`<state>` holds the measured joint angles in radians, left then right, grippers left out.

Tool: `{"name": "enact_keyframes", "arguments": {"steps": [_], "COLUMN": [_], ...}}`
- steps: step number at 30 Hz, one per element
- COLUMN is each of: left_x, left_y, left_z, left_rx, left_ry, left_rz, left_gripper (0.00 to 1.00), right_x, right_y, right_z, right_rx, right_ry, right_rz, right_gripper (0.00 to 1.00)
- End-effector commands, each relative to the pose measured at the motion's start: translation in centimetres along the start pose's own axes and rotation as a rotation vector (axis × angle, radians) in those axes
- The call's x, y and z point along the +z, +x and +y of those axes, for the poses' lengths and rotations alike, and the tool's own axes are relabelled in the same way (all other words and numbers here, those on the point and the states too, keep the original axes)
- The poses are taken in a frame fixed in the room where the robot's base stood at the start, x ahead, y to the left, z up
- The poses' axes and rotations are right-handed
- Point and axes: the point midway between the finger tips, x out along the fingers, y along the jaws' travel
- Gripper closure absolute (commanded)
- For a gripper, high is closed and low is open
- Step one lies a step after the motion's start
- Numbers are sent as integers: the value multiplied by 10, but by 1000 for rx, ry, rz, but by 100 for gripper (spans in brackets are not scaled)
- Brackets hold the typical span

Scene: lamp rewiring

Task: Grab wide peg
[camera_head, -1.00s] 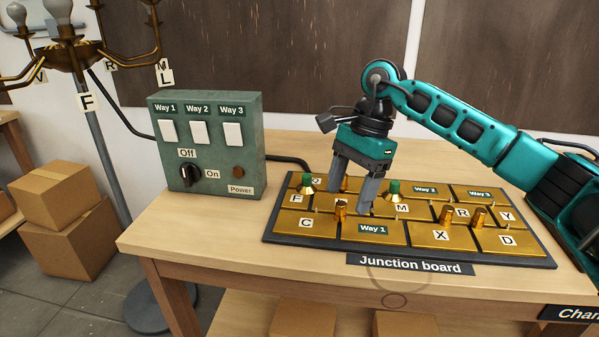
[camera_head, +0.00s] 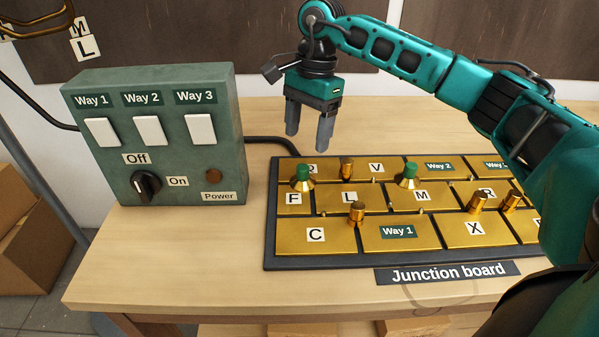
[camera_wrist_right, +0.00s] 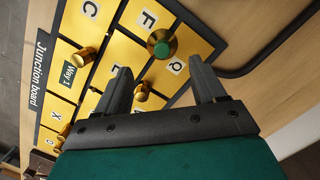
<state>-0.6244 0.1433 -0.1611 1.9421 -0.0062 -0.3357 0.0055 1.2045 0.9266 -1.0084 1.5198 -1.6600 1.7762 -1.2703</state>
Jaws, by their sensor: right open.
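The junction board (camera_head: 271,235) lies on the table with brass plates and several pegs. Two pegs have green tops and flared, wide brass bases: one by F and Q (camera_head: 303,179), one by M (camera_head: 407,177). Narrower plain brass pegs stand between Q and V (camera_head: 347,168), between C and Way 1 (camera_head: 357,212), and near R. My right gripper (camera_head: 308,142) is open and empty, pointing down above the board's back left edge. In the right wrist view, the green-topped peg by F (camera_wrist_right: 162,43) shows beyond and between the open fingertips (camera_wrist_right: 158,67). My left gripper is out of view.
A green switch box (camera_head: 155,135) with three switches and an Off/On knob stands left of the board. A black cable (camera_head: 275,142) runs from the box behind the board. Table front left is clear.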

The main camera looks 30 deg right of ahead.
Motion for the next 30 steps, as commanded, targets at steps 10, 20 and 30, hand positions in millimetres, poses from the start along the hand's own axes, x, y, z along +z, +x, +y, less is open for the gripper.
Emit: {"name": "enact_keyframes", "arguments": {"steps": [10,20,30], "left_x": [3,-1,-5], "left_y": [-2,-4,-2], "left_z": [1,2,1], "left_rx": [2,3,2], "left_ry": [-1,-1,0], "left_rz": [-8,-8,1], "left_gripper": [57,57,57], "right_x": [0,-4,-4], "right_y": [42,86,92], "right_z": [0,-1,-2], "right_rx": [0,2,-1], "right_ry": [-1,-1,-1], "right_rz": [0,-1,0], "right_gripper": [30,30,32]}}
